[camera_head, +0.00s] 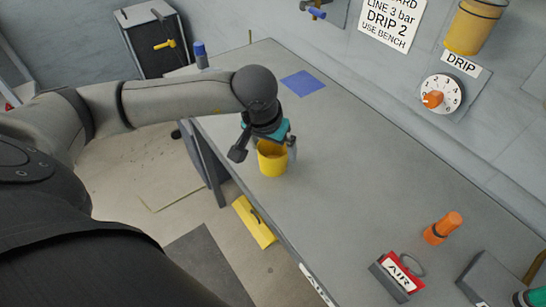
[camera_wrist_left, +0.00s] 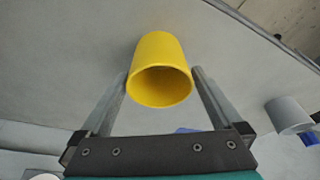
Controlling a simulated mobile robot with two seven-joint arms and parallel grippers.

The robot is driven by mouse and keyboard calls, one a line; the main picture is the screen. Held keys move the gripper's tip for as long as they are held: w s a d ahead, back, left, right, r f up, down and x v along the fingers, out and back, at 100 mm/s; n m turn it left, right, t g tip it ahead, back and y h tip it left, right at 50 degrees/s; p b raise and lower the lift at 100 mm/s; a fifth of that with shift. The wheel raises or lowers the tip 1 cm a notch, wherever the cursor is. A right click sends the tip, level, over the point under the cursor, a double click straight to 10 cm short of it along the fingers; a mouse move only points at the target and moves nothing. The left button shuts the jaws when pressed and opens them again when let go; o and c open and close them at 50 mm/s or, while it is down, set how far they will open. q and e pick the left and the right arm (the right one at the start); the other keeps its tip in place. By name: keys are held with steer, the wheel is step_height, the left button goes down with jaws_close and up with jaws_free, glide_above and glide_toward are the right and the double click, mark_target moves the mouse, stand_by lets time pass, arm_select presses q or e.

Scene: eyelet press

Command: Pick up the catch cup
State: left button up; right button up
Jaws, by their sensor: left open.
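The catch cup looks to be the yellow cup (camera_head: 272,160), standing upright on the grey bench near its left edge. My left gripper (camera_head: 274,144) is over it, coming from behind and above, with its fingers open. In the left wrist view the yellow cup (camera_wrist_left: 160,68) sits between the two spread fingertips (camera_wrist_left: 160,80), one on each side. I cannot tell whether either finger touches the cup. The cup's mouth faces the wrist camera, and its inside looks empty. My right gripper is not in view.
A blue pad (camera_head: 303,83) lies on the bench behind the gripper. A blue-capped bottle (camera_head: 201,56) stands at the far left end. An orange cylinder (camera_head: 443,228) and a red AIR block (camera_head: 400,274) are at the right. The bench middle is clear. A drip dial (camera_head: 440,95) is on the wall.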

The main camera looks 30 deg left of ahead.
mark_target(273, 157)
arm_select(q)
steer(key=shift+x, duration=1.3)
steer(key=shift+r, duration=0.1)
steer(key=c, duration=1.2)
steer(key=shift+r, duration=0.1)
